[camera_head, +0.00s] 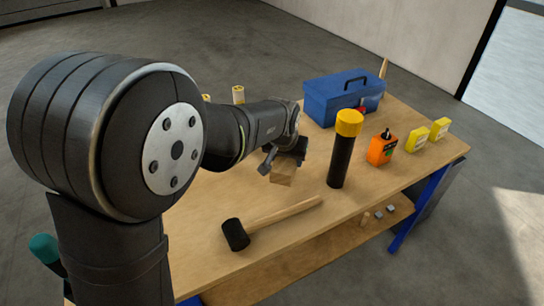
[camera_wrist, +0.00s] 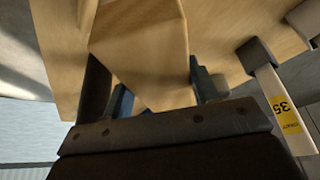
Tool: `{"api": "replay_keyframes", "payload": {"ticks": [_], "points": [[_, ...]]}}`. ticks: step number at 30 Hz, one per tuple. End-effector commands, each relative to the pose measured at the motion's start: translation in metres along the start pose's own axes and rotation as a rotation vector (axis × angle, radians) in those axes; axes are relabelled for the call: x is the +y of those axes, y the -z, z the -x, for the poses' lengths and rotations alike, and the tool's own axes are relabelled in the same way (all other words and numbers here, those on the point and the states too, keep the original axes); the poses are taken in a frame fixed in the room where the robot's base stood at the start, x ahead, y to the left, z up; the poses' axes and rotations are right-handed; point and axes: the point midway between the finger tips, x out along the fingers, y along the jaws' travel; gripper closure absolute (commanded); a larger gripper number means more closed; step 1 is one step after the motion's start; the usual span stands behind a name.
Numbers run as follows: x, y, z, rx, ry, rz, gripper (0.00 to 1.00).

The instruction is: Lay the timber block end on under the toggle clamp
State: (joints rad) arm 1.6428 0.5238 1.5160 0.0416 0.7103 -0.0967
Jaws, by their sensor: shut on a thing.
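My gripper (camera_head: 284,158) is shut on the timber block (camera_head: 283,176), a pale wooden piece over the middle of the workbench. In the head view the block hangs below the jaws; whether it touches the bench top cannot be told. In the wrist view the block (camera_wrist: 140,45) fills the upper middle, with a dark finger on each side of its lower part. The toggle clamp cannot be made out in either view; my arm covers part of the bench at the left.
A black mallet (camera_head: 236,234) lies in front of the block. A black cylinder with a yellow cap (camera_head: 347,125) stands to its right. A yellow-labelled bar (camera_wrist: 272,100) shows in the wrist view.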

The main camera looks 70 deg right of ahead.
Motion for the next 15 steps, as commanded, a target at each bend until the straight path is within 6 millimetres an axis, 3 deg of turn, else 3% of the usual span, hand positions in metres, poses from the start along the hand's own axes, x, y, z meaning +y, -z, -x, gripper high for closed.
{"api": "replay_keyframes", "payload": {"ticks": [8, 11, 15], "points": [[0.010, -0.002, 0.010, 0.001, 0.001, 0.002, 0.79], [-0.001, 0.001, 0.015, 0.002, 0.003, 0.009, 0.79], [-0.040, 0.008, 0.037, 0.005, 0.011, 0.028, 0.79]]}}
